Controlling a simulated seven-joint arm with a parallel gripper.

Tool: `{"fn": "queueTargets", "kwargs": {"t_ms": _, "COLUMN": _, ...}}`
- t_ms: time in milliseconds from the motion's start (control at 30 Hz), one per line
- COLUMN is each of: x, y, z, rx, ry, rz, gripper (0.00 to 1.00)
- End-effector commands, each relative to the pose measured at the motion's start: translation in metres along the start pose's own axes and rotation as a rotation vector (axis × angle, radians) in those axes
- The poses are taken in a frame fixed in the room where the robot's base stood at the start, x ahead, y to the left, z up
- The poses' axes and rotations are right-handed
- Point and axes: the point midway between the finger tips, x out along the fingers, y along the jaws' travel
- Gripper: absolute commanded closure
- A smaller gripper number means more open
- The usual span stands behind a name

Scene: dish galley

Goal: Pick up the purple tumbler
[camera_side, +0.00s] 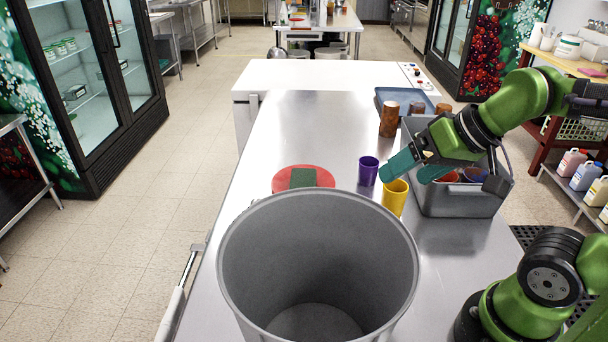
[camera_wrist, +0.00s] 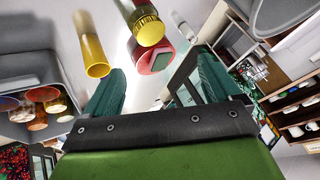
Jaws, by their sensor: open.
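The purple tumbler (camera_side: 368,172) stands upright on the steel counter in the side view. I cannot make it out in the wrist view. A yellow tumbler (camera_side: 395,198) stands just right of it and nearer the camera; a yellow tumbler also shows in the wrist view (camera_wrist: 92,50). My gripper (camera_side: 402,178) is open, with teal fingers angled down-left. In the side view its fingertips are just right of the purple tumbler and above the yellow one, apparently clear of both.
A grey tub (camera_side: 455,203) with several cups is at right, under my arm. A red plate (camera_side: 282,181) with a green pad (camera_side: 303,178) lies left of the tumbler. A large grey bin (camera_side: 250,255) stands in front. A blue tray (camera_side: 389,94) and brown cups (camera_side: 389,120) are behind.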

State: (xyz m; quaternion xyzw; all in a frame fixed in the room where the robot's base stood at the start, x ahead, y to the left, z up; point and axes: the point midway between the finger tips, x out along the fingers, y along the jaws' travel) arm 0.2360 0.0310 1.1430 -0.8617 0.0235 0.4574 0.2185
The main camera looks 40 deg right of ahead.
Motion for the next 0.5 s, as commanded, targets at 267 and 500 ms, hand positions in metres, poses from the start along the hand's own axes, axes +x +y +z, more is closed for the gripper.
{"fn": "queueTargets", "kwargs": {"t_ms": 267, "x": 0.043, "y": 0.043, "z": -0.041, "rx": 0.381, "ry": -0.103, "rz": 0.099, "gripper": 0.09}}
{"fn": "queueTargets", "kwargs": {"t_ms": 500, "x": 0.095, "y": 0.119, "z": -0.113, "rx": 1.351, "ry": -0.036, "rz": 0.2, "gripper": 0.09}}
